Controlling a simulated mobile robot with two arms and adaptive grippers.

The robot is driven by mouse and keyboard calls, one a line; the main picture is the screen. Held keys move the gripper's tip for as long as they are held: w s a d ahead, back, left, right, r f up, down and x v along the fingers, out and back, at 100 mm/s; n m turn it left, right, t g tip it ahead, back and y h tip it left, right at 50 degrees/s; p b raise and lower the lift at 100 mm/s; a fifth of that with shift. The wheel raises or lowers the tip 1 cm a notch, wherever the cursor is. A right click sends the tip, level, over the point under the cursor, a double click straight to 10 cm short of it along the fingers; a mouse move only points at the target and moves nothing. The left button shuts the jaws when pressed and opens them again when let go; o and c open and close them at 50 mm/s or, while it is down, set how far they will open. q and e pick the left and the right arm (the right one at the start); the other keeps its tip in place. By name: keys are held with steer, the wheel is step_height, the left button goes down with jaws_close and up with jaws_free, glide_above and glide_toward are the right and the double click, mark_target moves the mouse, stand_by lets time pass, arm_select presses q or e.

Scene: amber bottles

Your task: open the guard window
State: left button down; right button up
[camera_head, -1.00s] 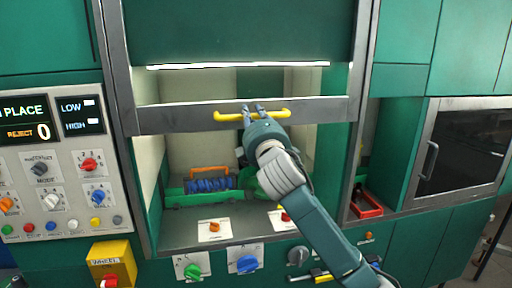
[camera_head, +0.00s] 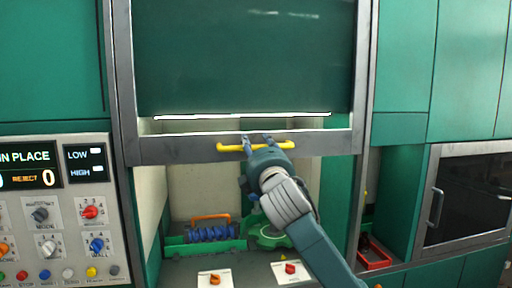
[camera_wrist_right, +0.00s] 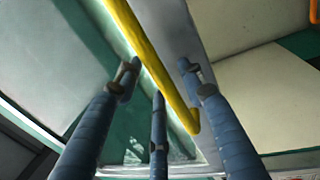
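The guard window is a dark green pane (camera_head: 240,60) with a grey bottom rail (camera_head: 180,149) and a yellow handle (camera_head: 228,148) on it. The window is partly raised, and the space below its rail is open. My right gripper (camera_head: 258,140) is at the middle of the handle, its fingers pointing at the rail. In the right wrist view the yellow handle (camera_wrist_right: 150,55) runs between the spread fingers of my right gripper (camera_wrist_right: 160,70), with visible gaps beside it. The fingers look open; any contact is unclear. My left gripper is out of view.
Inside the bay are a green fixture with a blue coil (camera_head: 210,234) and an orange handle (camera_head: 211,217). A control panel (camera_head: 62,210) stands left. A red tray (camera_head: 374,254) and a dark-glass door (camera_head: 464,190) are right. Side posts flank the window.

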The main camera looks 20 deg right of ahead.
steer(key=v, duration=1.2)
steer(key=shift+f, duration=0.1)
